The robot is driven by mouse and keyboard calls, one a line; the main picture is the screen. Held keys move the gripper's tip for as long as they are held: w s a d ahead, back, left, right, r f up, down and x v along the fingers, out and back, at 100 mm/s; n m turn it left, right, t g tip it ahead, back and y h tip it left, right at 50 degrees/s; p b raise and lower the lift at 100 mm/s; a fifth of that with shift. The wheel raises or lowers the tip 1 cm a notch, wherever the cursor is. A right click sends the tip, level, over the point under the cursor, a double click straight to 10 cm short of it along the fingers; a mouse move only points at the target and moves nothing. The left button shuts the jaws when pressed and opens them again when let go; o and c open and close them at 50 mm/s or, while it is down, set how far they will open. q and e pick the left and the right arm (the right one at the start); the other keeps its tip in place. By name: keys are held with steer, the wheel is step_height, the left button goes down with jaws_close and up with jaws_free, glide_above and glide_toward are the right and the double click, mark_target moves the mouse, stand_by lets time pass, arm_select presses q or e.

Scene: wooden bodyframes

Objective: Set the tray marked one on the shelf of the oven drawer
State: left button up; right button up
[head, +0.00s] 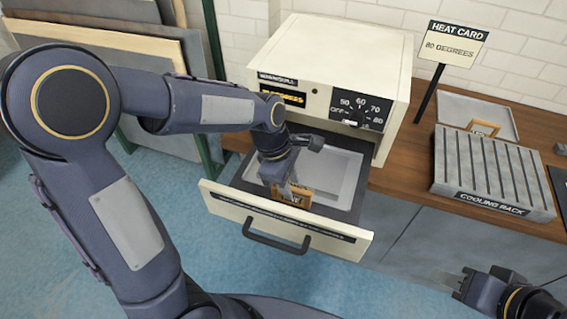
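The oven drawer (285,222) is pulled out from the cream oven (330,65). A light grey tray (340,172) lies inside the drawer, on or just above its dark shelf (338,211); I cannot tell which. A small wooden piece with a partly covered label (303,199) stands at its near side; I cannot read the word surely. My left gripper (291,188) points down into the drawer at this wooden piece, its fingers overlapping it. Whether they grip it is hidden. My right gripper (461,283) is low at the right, empty, its fingers apart.
A cooling rack (490,170) stands on the wooden counter (412,160). Behind it lies another grey tray (478,108) with a wooden piece. A heat card (455,43) reads 80 degrees. The oven dial (357,108) is on the front. Boards lean at left.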

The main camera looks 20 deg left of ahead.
arm_select(q)
steer(key=v, duration=0.8)
steer(key=shift+p, duration=0.3)
steer(key=s+a+m, duration=0.1)
steer(key=s+m, duration=0.1)
steer(key=s+a+r+m+t, duration=0.1)
steer(key=s+a+m, duration=0.1)
steer(key=s+a+r+m+t+h, duration=0.1)
steer(key=s+m, duration=0.1)
steer(key=s, duration=0.1)
steer(key=shift+a+r, duration=0.2)
steer(key=s+a+f+m+t, duration=0.1)
steer(key=s+f+m+t, duration=0.1)
steer(key=s+m, duration=0.7)
steer(key=shift+a+m+t, duration=0.3)
steer(key=shift+m+t, duration=0.2)
steer(key=shift+t, duration=0.2)
steer(key=shift+r, duration=0.1)
